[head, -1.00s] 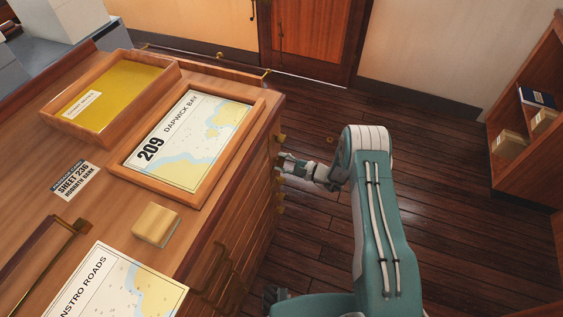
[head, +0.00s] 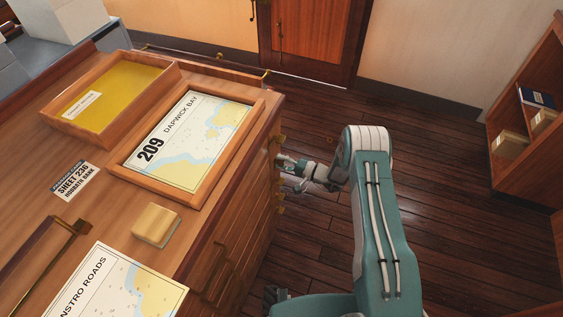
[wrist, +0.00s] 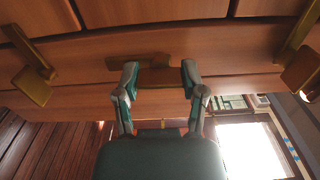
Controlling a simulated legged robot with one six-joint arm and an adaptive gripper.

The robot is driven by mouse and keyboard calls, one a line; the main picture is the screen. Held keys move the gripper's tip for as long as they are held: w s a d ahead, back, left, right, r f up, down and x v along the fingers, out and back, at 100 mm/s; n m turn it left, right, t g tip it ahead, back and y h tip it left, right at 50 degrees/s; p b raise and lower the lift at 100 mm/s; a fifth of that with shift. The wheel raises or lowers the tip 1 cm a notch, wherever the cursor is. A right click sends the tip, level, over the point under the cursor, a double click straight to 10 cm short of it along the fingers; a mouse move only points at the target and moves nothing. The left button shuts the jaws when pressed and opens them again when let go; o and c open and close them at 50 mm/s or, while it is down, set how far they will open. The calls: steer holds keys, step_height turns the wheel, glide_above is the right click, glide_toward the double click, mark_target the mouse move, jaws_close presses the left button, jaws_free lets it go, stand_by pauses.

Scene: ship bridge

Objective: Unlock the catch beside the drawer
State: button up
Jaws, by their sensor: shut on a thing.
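The wooden chart cabinet (head: 235,235) has a front face of drawers with brass fittings. In the head view my gripper (head: 284,162) is at this face, near its far end, beside the brass fittings. In the wrist view my gripper (wrist: 160,72) has its two fingertips on either side of a small brownish catch piece (wrist: 158,78) and is shut on it. A flat brass plate (wrist: 143,62) lies just behind the fingertips on the drawer front. The fingers partly hide the catch, and I cannot tell its exact position.
The cabinet top holds a framed chart (head: 257,107), a yellow-lined tray (head: 165,77) and a small block (head: 155,225). The floor is clear toward the shelf (head: 510,185).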

steer(key=shift+s+f+n, duration=0.2)
steer(key=shift+f+n, duration=0.1)
steer(key=o, duration=1.2)
steer(key=shift+c, duration=0.2)
steer(key=shift+a+r, duration=0.1)
steer(key=shift+w, duration=0.1)
steer(key=v, duration=1.2)
